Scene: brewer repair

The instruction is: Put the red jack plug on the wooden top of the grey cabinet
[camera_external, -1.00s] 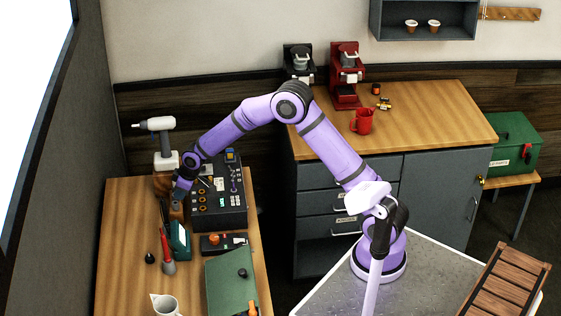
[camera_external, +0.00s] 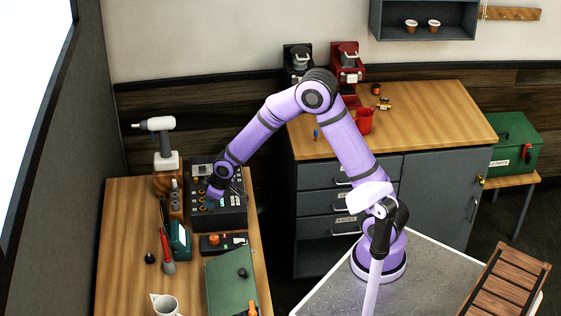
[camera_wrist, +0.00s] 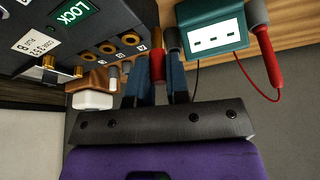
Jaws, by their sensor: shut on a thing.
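In the wrist view my gripper (camera_wrist: 157,78) is shut on the red jack plug (camera_wrist: 157,66), which sits between its two dark blue fingers. In the external view my gripper (camera_external: 216,191) is in front of the black panel box on the left bench, and the plug is too small or hidden there. The grey cabinet (camera_external: 433,195) stands to the right, well apart from my gripper. Its wooden top (camera_external: 425,125) carries a red mug (camera_external: 363,121), a small blue item (camera_external: 316,134) and small parts near the back.
The black panel box (camera_external: 205,215) with sockets is close to my gripper. Two coffee machines (camera_external: 345,62) stand at the cabinet's back left. The front right of its top is clear.

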